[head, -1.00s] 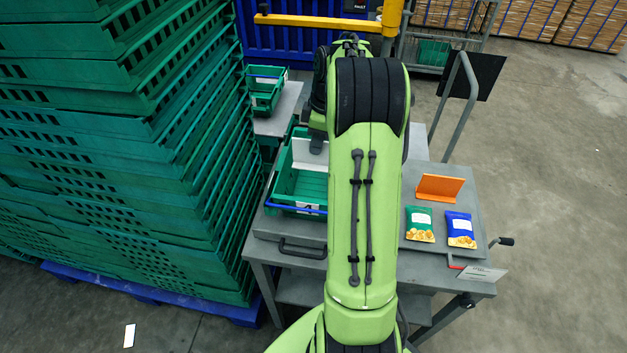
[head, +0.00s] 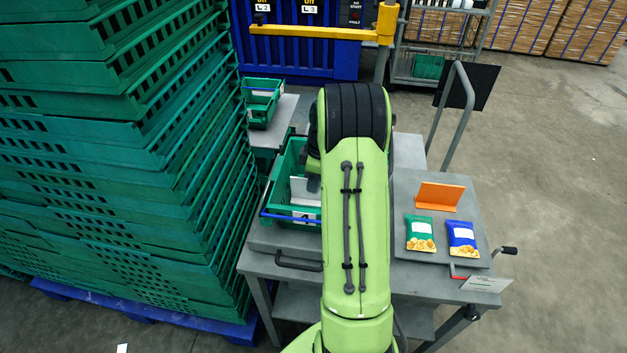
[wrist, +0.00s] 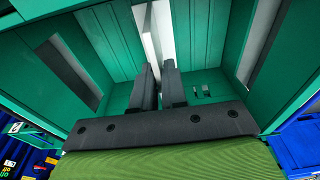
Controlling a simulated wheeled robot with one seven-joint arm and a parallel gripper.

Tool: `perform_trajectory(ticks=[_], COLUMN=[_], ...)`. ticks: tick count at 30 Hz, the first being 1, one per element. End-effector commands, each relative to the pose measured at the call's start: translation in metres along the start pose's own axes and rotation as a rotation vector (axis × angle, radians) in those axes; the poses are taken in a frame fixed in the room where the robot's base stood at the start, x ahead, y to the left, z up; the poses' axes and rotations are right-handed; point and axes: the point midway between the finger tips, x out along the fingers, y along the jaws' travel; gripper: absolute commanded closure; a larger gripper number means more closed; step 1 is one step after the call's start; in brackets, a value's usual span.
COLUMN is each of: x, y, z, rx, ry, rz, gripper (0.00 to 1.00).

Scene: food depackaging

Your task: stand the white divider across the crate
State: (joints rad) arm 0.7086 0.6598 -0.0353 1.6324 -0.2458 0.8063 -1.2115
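The green crate (head: 284,165) stands on the grey table, partly hidden behind my arm. The white divider (head: 302,191) is upright inside the crate, towards its near end. It also shows edge-on in the wrist view (wrist: 158,28), running up from between my fingers. My gripper (wrist: 157,72) is inside the crate with its two dark fingers on either side of the divider, shut on it. In the head view the gripper (head: 314,183) is mostly hidden by my arm. I cannot tell whether the divider's lower edge touches the crate floor.
An orange upright piece (head: 440,196), a green packet (head: 420,234) and a blue packet (head: 462,238) are on the table's right side. A tall stack of green crates (head: 120,170) stands close on the left. Another green crate (head: 262,98) is behind.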

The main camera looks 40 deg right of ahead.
Motion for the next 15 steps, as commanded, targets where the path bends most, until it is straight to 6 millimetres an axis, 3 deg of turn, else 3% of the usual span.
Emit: perform_trajectory(ticks=[1,4,11,15], x=[0.0,0.0,0.0,-0.012], y=[0.0,0.0,0.0,0.001], z=[0.0,0.0,0.0,-0.001], rx=[0.0,0.0,0.0,0.0], ry=[0.0,0.0,0.0,0.0], rz=[-0.001,-0.001,-0.001,0.002], gripper=[0.79,0.65,0.65,0.65])
